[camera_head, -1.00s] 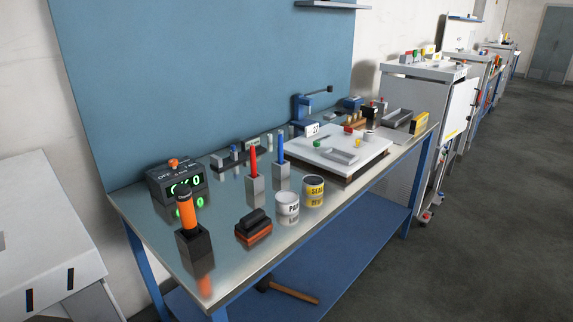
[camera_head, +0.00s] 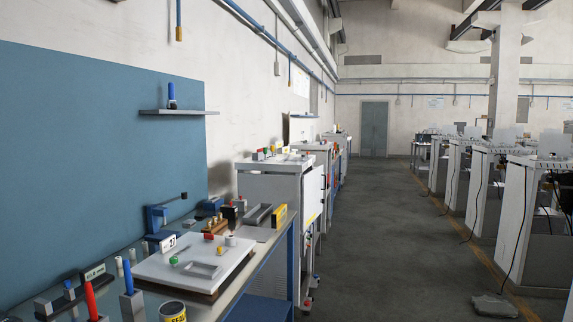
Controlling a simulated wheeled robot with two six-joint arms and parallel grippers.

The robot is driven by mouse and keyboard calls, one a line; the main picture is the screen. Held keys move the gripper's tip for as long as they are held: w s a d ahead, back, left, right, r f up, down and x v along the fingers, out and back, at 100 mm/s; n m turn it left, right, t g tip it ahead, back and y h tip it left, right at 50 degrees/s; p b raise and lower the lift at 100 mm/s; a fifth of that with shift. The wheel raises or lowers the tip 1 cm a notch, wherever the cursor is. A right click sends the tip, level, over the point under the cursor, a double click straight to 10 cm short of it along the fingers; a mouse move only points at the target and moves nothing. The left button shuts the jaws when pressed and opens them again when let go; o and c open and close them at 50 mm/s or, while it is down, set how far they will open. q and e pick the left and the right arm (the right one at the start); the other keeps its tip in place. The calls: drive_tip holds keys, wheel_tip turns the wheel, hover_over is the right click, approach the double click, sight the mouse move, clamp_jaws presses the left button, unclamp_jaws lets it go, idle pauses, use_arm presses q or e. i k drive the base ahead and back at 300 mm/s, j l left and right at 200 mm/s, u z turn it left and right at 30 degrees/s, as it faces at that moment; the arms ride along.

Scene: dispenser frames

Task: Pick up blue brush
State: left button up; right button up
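A thin blue brush-like stick (camera_head: 128,277) stands upright in a grey block holder (camera_head: 132,305) on the workbench, at the lower left of the head view. Another blue upright object (camera_head: 171,91) stands in a dark holder on the small wall shelf (camera_head: 178,112). I cannot tell for certain which of them is the blue brush. Neither of my grippers is in view.
A white board (camera_head: 190,266) with small coloured parts lies on the bench, with a blue clamp-like tool (camera_head: 158,216) behind it. A yellow-labelled can (camera_head: 172,311) is at the bottom edge. Cabinets (camera_head: 270,185) stand beyond the bench. The aisle floor (camera_head: 380,240) is mostly clear.

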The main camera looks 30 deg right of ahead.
sight(127, 273)
drive_tip(key=i+l, duration=0.4)
drive_tip(key=l, duration=0.15)
drive_tip(key=i+l+u, duration=0.25)
drive_tip(key=u, duration=0.2)
drive_tip(key=i+l+u, duration=0.2)
drive_tip(key=l+u, duration=0.25)
drive_tip(key=l, duration=0.1)
